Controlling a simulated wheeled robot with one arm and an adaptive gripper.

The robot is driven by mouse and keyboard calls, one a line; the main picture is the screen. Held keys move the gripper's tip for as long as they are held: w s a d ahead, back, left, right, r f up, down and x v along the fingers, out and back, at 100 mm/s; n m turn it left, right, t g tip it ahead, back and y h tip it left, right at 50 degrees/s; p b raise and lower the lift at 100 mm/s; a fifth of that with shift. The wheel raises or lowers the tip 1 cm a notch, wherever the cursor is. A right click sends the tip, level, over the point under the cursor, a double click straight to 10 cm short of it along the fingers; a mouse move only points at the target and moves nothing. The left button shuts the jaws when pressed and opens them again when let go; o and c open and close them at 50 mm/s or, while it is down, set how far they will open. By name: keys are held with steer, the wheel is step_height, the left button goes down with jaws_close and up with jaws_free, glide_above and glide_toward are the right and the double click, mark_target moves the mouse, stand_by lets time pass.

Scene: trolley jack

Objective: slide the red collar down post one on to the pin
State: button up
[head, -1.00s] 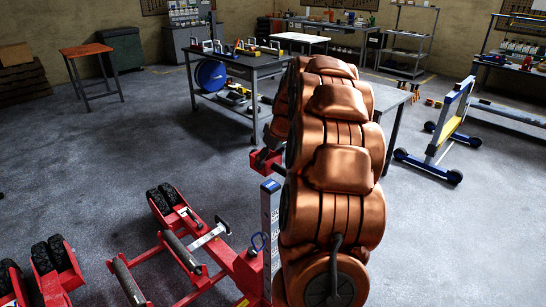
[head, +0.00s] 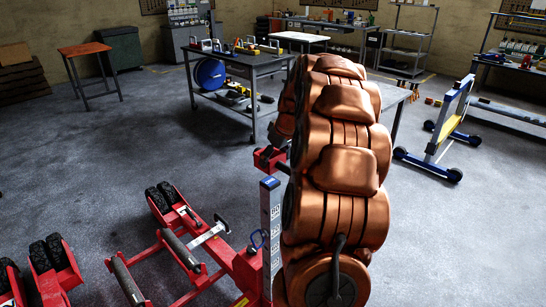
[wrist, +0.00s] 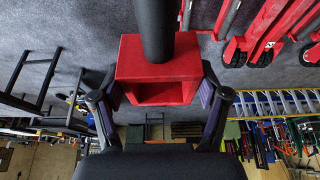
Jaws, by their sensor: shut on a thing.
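The red collar (head: 268,158) is a hollow, box-like sleeve. In the wrist view, the collar (wrist: 158,60) sits between my gripper's (wrist: 161,94) two fingers, which press on its sides. Its dark opening faces the camera, and a dark round bar stands at its other side. In the head view, a grey upright post (head: 270,230) with a blue top and scale marks stands below the collar in the picture. The post's top shows clear of the collar. My copper arm hides most of my gripper there.
Red wheeled jack frames (head: 185,245) lie on the floor at lower left. A tool trolley (head: 240,75) with a blue reel stands behind the collar. A blue-and-yellow wheeled stand (head: 448,125) is at right. Floor at left is open.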

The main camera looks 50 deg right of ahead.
steer(key=b, duration=0.3)
glide_above(275, 185)
steer(key=shift+w+f, duration=0.15)
steer(key=shift+f, duration=1)
steer(key=shift+w+f, duration=0.15)
steer(key=shift+f, duration=1)
steer(key=shift+b, duration=0.7)
steer(key=shift+f+b, duration=2.2)
steer(key=shift+f, duration=1.75)
stand_by(0.7)
